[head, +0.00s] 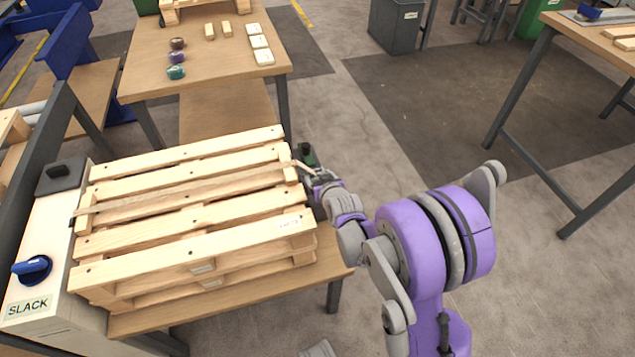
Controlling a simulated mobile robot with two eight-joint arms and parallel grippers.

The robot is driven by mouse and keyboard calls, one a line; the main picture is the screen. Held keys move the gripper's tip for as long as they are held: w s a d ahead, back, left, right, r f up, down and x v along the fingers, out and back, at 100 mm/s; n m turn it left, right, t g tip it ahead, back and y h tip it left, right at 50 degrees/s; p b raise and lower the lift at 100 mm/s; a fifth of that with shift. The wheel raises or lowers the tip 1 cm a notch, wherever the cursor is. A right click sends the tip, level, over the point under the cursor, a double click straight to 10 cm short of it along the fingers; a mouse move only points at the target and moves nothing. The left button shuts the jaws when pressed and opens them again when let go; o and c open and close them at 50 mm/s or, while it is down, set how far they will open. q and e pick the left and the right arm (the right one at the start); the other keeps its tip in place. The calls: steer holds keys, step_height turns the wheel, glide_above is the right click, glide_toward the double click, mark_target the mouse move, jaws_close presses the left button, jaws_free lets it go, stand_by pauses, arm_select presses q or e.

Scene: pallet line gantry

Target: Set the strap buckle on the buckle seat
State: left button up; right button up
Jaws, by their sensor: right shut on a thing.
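A tan strap (190,190) lies across the top of a stack of wooden pallets (190,240). It runs from the machine on the left to the pallets' right edge. My right gripper (314,180) is at that edge, shut on the strap's end, where the strap buckle is; the buckle itself is too small and covered to make out. A small dark green block (307,154) stands just behind the gripper at the pallets' right side. It may be the buckle seat, but I cannot tell. My left gripper is not in view.
The machine on the left has a blue knob (32,268) and a label (27,306) reading "SLACK". The pallets rest on a wooden bench (170,321). A back table (210,73) holds coloured small items and white blocks. Another table (588,48) stands at right; floor between is clear.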

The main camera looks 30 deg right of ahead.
step_height(320, 180, down, 2)
steer(key=shift+f+b, duration=0.6)
steer(key=shift+s, duration=0.1)
steer(key=o, duration=1.3)
steer(key=shift+o, duration=0.2)
steer(key=shift+a, duration=0.1)
steer(key=shift+r+p, duration=0.45)
steer(key=shift+r, duration=0.1)
steer(key=p+v, duration=0.2)
steer(key=v, duration=0.9)
steer(key=shift+s+r, duration=0.25)
steer(key=shift+s, duration=0.1)
